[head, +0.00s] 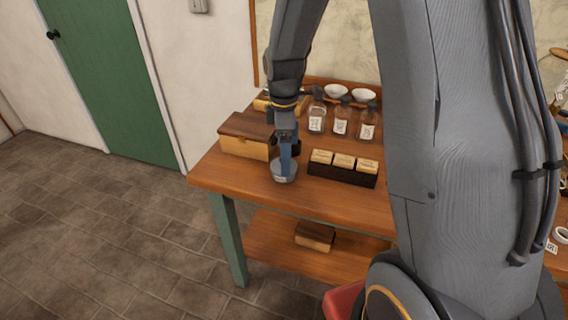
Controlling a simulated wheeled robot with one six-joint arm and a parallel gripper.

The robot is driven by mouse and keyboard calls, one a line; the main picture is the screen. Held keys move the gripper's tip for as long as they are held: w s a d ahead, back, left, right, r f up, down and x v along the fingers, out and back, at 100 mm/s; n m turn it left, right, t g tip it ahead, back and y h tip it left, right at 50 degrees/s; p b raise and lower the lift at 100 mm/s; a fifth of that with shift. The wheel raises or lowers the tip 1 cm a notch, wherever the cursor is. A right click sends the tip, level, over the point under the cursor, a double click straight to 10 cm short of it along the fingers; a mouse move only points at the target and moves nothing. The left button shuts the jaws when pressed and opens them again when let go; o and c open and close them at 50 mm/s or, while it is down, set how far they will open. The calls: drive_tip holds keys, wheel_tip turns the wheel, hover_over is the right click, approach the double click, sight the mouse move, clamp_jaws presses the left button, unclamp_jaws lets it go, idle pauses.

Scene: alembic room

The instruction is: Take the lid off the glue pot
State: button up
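A small round glass-like pot (284,176) with a pale label stands near the front edge of the wooden table, and I take it for the glue pot. My gripper (286,158) points down right over it, its blue finger overlapping the pot's top in the picture. The gripper hides the pot's top, so I cannot see the lid or whether the fingers touch it. Only one finger shows clearly, so the gap between the fingers cannot be made out.
A wooden box (245,147) stands left of the pot, and a dark tray (342,178) with three cream blocks stands to its right. Labelled bottles (340,122) and white bowls (336,91) stand behind. A small box (314,235) lies on the lower shelf.

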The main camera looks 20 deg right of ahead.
drive_tip(key=shift+f, duration=1.2)
drive_tip(key=shift+c, duration=0.4)
drive_tip(key=c, duration=1.1)
drive_tip(key=shift+r, duration=0.1)
